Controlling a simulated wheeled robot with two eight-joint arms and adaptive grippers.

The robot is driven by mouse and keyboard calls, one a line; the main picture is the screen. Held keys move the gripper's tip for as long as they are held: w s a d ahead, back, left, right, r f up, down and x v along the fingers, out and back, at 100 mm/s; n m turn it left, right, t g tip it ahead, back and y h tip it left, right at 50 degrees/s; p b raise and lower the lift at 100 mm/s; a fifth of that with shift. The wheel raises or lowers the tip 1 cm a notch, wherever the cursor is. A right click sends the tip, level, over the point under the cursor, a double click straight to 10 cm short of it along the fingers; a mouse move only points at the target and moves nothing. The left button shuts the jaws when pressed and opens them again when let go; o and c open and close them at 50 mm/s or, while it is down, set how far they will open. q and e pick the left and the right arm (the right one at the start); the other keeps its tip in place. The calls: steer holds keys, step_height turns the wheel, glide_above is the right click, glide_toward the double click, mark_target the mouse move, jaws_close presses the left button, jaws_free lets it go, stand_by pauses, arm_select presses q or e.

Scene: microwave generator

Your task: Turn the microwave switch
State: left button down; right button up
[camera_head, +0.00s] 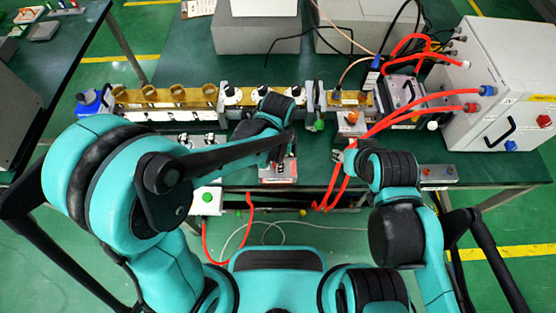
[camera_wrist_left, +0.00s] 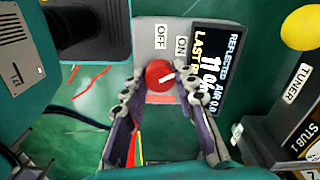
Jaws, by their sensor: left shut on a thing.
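The switch is a round red knob (camera_wrist_left: 158,76) with a white mark, on a grey panel (camera_wrist_left: 150,35) labelled OFF and ON, in the left wrist view. The white mark points right and slightly up. My left gripper (camera_wrist_left: 156,82) is shut on the knob, one finger on each side. In the head view my left arm (camera_head: 225,158) reaches over the switch box (camera_head: 277,171) at the table's front edge and hides the knob there.
A lit display (camera_wrist_left: 218,68) is right of the knob, and a tuner box (camera_wrist_left: 300,125) lies farther right. Brass waveguide parts (camera_head: 165,97) line the green table. Red cables (camera_head: 400,115) run from the white cabinet (camera_head: 500,80) on the right.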

arm_select(q)
steer(key=c, duration=1.2)
jaws_free()
steer(key=shift+r, duration=0.1)
step_height(320, 180, up, 12)
steer(key=shift+f, duration=0.1)
steer(key=s+a+n+t, duration=0.1)
steer(key=a+n+t, duration=0.1)
steer(key=a+n, duration=0.3)
steer(key=s+a+r+n+t, duration=0.1)
steer(key=s+a+n+t, duration=0.1)
steer(key=a+n, duration=0.3)
steer(key=s+a+n+t, duration=0.2)
steer(key=a+n, duration=0.3)
steer(key=a, duration=0.3)
steer(key=shift+s+r+t, duration=0.1)
steer(key=shift+r+t, duration=0.05)
steer(key=shift+t, duration=0.45)
